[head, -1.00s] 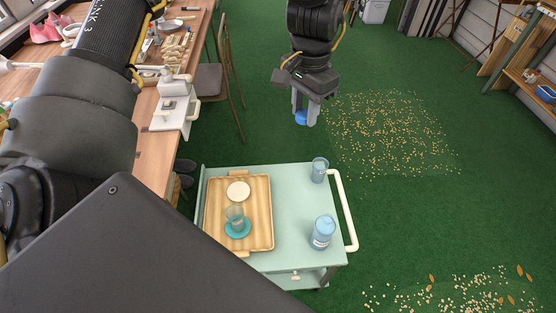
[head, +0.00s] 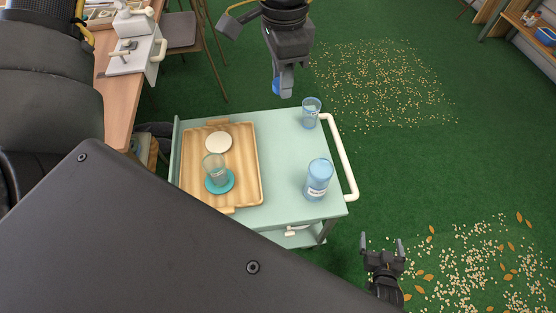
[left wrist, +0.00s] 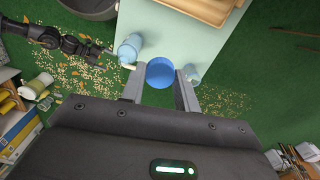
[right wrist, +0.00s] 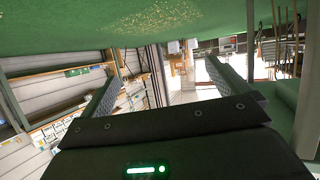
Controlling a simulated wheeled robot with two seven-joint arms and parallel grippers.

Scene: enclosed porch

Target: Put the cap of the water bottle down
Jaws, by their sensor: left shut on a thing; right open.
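The blue cap (head: 276,87) is held between the fingers of my left gripper (head: 283,88), above and beyond the cart's far edge. The cap also shows as a blue disc (left wrist: 160,72) between the fingertips in the left wrist view. The blue water bottle (head: 318,179) stands upright on the cart (head: 282,150) near its right front corner. The bottle also shows in the left wrist view (left wrist: 130,48). My right gripper (head: 382,248) is open and empty, low to the right of the cart; its spread fingers also show in the right wrist view (right wrist: 170,78).
A wooden tray (head: 249,190) on the cart's left side holds a round white item (head: 218,142) and a glass (head: 215,166) on a teal coaster (head: 229,187). Another glass (head: 311,113) stands at the far right corner, beside the white handle (head: 341,160). The cart's middle strip is clear.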

